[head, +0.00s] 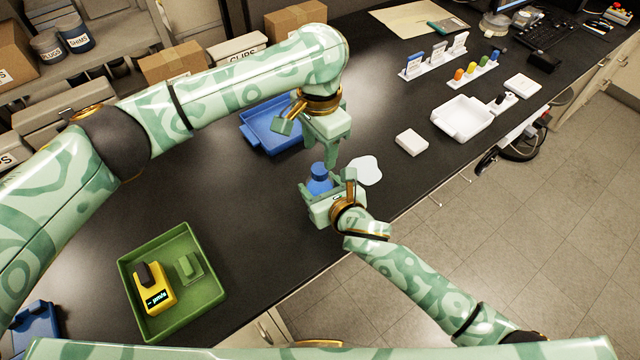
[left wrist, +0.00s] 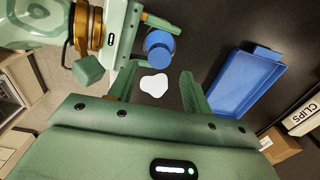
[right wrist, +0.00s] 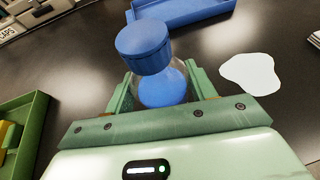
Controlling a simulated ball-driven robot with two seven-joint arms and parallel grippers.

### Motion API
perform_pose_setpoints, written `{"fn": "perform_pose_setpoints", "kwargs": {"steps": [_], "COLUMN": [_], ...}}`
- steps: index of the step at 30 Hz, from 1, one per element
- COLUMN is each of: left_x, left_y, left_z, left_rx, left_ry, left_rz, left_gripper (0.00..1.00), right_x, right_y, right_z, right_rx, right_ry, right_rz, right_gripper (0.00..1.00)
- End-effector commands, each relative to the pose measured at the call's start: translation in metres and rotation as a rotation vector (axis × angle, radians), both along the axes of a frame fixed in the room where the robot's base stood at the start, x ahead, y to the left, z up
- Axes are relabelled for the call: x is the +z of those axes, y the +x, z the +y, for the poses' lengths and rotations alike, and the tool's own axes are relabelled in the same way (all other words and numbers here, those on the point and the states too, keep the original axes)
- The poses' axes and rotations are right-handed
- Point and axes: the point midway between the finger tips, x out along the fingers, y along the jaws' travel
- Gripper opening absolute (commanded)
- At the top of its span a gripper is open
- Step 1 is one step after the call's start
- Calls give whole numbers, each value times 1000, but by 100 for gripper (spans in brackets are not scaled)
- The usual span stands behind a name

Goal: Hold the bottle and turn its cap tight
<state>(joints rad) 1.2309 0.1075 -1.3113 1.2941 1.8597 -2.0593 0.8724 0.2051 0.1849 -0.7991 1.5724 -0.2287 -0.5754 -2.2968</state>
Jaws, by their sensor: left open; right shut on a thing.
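The bottle (right wrist: 171,88) is clear with blue contents and has a round blue cap (right wrist: 143,46) on top. The cap also shows in the head view (head: 319,170) and the left wrist view (left wrist: 159,50). My right gripper (head: 334,187) is shut around the bottle's body, near the bench's front edge. The cap stands clear above its fingers. I cannot tell how tight the cap sits. My left gripper (head: 330,160) points down just above and beside the cap. Its fingers (left wrist: 160,88) are apart and empty, and the cap is outside them.
A white flat patch (head: 366,171) lies right of the bottle. A blue tray (head: 262,140) is behind it. A green tray (head: 210,296) with a yellow device (head: 152,290) stands front left. A white box (head: 411,142) and white tray (head: 463,119) stand to the right.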

Motion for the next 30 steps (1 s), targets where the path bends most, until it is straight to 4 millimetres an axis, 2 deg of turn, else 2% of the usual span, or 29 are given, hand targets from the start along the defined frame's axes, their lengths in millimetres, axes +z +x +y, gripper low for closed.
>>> {"fn": "perform_pose_setpoints", "kwargs": {"steps": [6, 12, 29, 30], "left_x": [-34, -52, -57, -56], "left_y": [0, 0, -1, 0], "left_z": [0, -1, 0, 0], "left_rx": [0, -1, -2, -2], "left_ry": [-1, -1, -1, -1], "left_rz": [1, -1, -2, -2], "left_gripper": [49, 49, 49, 41], "right_x": [0, 0, 0, 0], "right_y": [0, 0, 0, 0], "right_z": [0, 0, 0, 0], "right_rx": [1, 1, 1, 1], "right_ry": [1, 1, 1, 1], "right_rz": [1, 1, 1, 1], "right_gripper": [1, 1, 1, 1]}}
